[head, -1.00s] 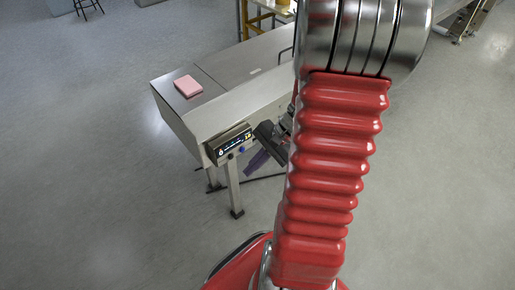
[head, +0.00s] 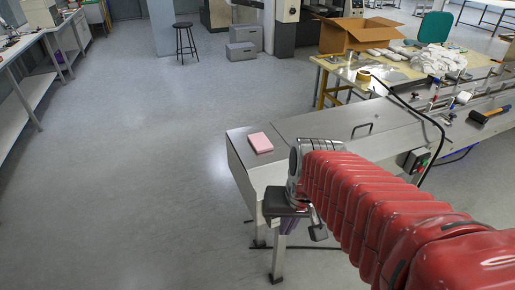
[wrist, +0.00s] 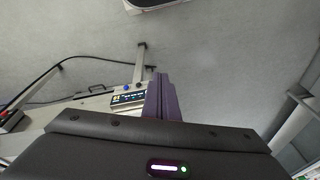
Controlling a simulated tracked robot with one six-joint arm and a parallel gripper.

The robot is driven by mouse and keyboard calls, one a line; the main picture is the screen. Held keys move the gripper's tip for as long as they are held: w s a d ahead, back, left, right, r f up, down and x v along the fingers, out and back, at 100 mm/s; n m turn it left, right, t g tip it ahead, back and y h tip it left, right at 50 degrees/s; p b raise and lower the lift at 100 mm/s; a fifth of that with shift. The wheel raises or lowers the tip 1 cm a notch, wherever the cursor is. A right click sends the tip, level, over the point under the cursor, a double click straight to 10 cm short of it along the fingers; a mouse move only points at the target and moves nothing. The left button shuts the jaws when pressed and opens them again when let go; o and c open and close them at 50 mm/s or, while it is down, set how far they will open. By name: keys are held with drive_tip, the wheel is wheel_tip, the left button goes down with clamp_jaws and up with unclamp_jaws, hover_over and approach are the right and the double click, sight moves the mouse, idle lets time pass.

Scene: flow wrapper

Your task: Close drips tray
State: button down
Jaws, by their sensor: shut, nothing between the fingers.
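The flow wrapper (head: 315,127) is a long steel machine on legs, running from the centre to the right in the head view. Its near end shows in the wrist view with a lit control panel (wrist: 127,98). My gripper (head: 288,226) hangs beside this near end in the head view, partly hidden by my wrist. In the wrist view its purple fingers (wrist: 158,85) are together and empty, alongside the panel. I cannot make out the drips tray in any view; my arm hides part of the machine's near side.
A pink block (head: 260,143) lies on the machine's end top. A yellow-framed table (head: 345,72) with an open cardboard box (head: 357,33) stands behind. A black stool (head: 185,40) is farther back. A black cable (wrist: 35,85) runs near the machine. The floor left of it is clear.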

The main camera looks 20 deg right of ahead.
drive_tip(key=a+r+n+t, duration=0.3)
drive_tip(key=a+r+n, duration=0.1)
drive_tip(key=a+r, duration=0.3)
drive_tip(key=shift+s+a+r, duration=0.25)
drive_tip(key=shift+s, duration=0.2)
drive_tip(key=shift+s, duration=0.1)
